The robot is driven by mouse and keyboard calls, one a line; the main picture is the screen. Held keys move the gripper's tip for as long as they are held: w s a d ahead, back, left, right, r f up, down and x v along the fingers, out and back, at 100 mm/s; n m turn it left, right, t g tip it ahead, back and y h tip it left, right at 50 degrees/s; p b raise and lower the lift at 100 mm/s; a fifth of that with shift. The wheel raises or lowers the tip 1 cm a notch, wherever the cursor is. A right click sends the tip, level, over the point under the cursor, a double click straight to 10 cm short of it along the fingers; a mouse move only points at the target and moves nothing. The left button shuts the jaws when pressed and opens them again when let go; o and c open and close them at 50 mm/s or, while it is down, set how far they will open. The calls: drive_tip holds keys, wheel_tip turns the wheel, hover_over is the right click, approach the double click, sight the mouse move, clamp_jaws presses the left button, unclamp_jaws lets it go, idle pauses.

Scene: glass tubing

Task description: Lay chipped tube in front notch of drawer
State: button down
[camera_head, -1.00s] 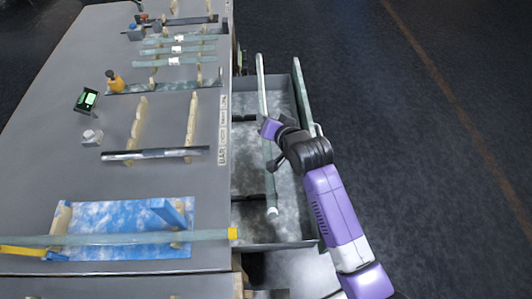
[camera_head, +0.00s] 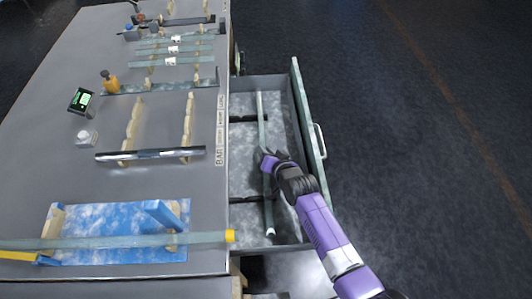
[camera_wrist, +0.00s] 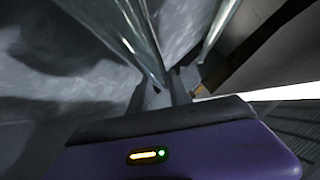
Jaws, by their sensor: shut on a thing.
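The long clear glass tube (camera_head: 261,125) lies lengthwise over the open drawer (camera_head: 299,105), both its ends inside the drawer outline. Its near end looks pale. My gripper (camera_head: 267,163) is shut around the tube near its middle. In the wrist view the tube (camera_wrist: 138,40) runs into my shut fingers (camera_wrist: 166,90). Dark notched supports (camera_head: 245,197) cross the drawer floor below the tube. I cannot tell whether the tube touches them or sits in a notch. The chip is too small to see.
The grey bench top (camera_head: 60,170) stands left of the drawer, with a blue-and-white board (camera_head: 100,215) bearing a yellow-capped tube (camera_head: 200,238). A dark tube (camera_head: 150,154) lies on wooden stands. The drawer's green front (camera_head: 309,130) with its handle borders the right. Open floor lies beyond.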

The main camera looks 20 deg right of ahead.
drive_tip(key=shift+f, duration=0.2)
drive_tip(key=shift+f, duration=0.15)
drive_tip(key=c, duration=1.2)
unclamp_jaws()
drive_tip(key=shift+r, duration=0.35)
drive_tip(key=p+v, duration=0.2)
drive_tip(key=v, duration=1)
